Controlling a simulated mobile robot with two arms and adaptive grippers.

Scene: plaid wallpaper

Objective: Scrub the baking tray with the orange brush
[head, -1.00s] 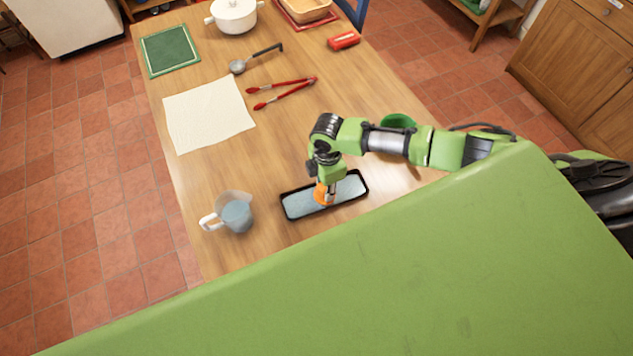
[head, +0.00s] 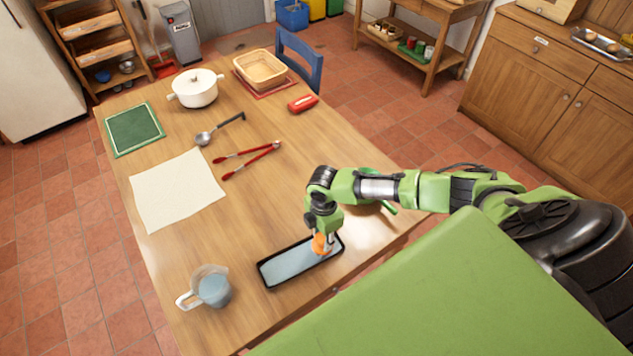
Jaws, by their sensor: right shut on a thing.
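The baking tray (head: 283,267) is a dark, shallow, oblong tray with a pale blue-grey inside, lying near the table's front edge. My right gripper (head: 322,236) points down over the tray's right end. It is shut on the orange brush (head: 319,244), whose lower part is at the tray's inner surface. Whether the bristles press on it is too small to tell. The gripper hides part of the brush. My left gripper is not in view.
A measuring jug (head: 210,288) with bluish liquid stands left of the tray. A cream cloth (head: 176,190), red tongs (head: 248,158), a ladle (head: 204,138), a white pot (head: 195,88) and a basket (head: 260,70) lie farther back. A green object (head: 384,204) is partly behind my right arm.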

